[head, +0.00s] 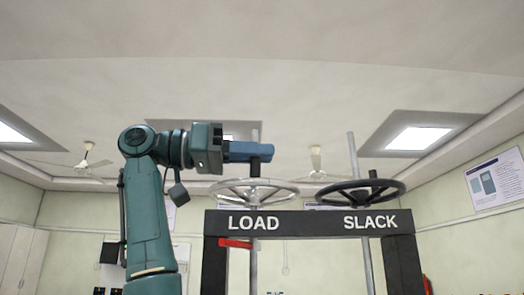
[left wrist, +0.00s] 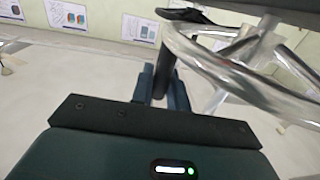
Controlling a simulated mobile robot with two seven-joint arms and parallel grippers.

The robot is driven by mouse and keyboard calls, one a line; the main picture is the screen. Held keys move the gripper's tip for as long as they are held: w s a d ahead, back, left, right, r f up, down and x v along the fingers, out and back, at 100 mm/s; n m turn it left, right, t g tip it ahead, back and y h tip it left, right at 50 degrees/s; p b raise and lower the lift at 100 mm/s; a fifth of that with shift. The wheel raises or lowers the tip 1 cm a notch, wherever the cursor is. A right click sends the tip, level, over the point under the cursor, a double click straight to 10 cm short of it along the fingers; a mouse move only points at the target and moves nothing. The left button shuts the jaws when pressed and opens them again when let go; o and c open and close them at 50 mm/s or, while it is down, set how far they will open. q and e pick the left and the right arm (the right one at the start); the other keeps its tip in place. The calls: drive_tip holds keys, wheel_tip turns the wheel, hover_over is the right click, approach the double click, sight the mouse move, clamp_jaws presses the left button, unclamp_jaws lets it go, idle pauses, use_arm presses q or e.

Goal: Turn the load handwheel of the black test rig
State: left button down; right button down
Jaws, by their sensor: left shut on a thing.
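The black test rig (head: 310,222) has a crossbar lettered LOAD on the left and SLACK on the right. The load handwheel (head: 228,199) is a silver spoked wheel above the LOAD lettering, with an upright black handle (head: 254,169) on its rim. My left gripper (head: 262,151) comes in from the left above the wheel, its blue fingers shut on the handle's upper part. In the left wrist view the fingers (left wrist: 161,92) stand on either side of the dark handle (left wrist: 164,75), and the silver rim (left wrist: 225,73) passes close by. My right gripper is not in view.
A black handwheel (head: 380,194) with its own knob sits above the SLACK lettering. A tall grey screw rod (head: 352,155) rises through it. A red piece (head: 235,244) is on the rig below LOAD. Ceiling fans and wall posters (head: 497,180) are far behind.

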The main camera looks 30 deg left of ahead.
use_arm(q)
drive_tip(key=shift+a+r, duration=0.1)
drive_tip(key=c, duration=1.4)
unclamp_jaws()
drive_tip(key=b+v, duration=0.1)
drive_tip(key=v, duration=1.2)
drive_tip(key=shift+b, duration=0.35)
